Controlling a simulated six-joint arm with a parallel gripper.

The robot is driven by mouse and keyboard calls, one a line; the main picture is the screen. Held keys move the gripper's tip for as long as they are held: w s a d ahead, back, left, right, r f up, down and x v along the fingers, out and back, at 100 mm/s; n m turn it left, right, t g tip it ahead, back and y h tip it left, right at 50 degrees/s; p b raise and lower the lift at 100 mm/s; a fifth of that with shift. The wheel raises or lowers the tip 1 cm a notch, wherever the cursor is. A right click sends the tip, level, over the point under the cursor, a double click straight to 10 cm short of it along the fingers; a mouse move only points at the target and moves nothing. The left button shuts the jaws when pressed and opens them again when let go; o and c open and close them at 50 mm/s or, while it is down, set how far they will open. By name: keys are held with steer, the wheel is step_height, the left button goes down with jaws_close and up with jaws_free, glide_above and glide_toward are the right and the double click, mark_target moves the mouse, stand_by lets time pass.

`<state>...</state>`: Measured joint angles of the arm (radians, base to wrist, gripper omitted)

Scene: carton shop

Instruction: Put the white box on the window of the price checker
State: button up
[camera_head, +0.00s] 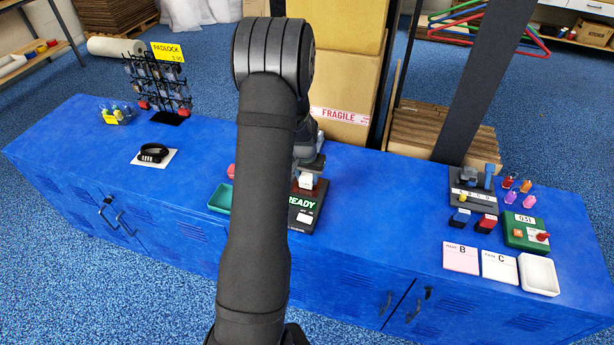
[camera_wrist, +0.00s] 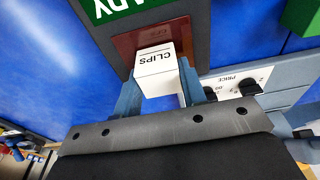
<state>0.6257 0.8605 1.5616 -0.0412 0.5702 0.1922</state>
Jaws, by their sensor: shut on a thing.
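The white box (camera_wrist: 158,68), lettered CLIPS, is between the two blue-grey fingers of my gripper (camera_wrist: 160,82), which is shut on it. In the head view the box (camera_head: 306,181) shows as a small white patch beneath my gripper (camera_head: 308,172), partly hidden by my arm. The price checker (camera_wrist: 200,22) is dark, with a green READY display (camera_head: 301,201). Its dark red window (camera_wrist: 128,46) lies directly beyond the box in the wrist view, and the box covers part of it. I cannot tell whether box and window touch.
A grey panel marked PRICE with dark knobs (camera_wrist: 238,82) is close beside my gripper. A green tray (camera_head: 219,198) sits left of the checker. Cards (camera_head: 461,257), a white dish (camera_head: 539,274) and a green device (camera_head: 526,232) are at the right. The blue counter (camera_head: 375,220) between is clear.

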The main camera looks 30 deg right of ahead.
mark_target(305, 180)
steer(key=shift+f, duration=0.1)
steer(key=o, duration=1)
step_height(305, 180, up, 12)
steer(key=s+a, duration=0.1)
steer(key=shift+s+a, duration=0.15)
steer(key=f, duration=0.8)
steer(key=w+d+f, duration=0.1)
steer(key=f, duration=0.2)
steer(key=shift+w+d+f, duration=0.1)
steer(key=shift+f, duration=0.3)
steer(key=shift+w+d, duration=0.1)
steer(key=shift+r, duration=1.2)
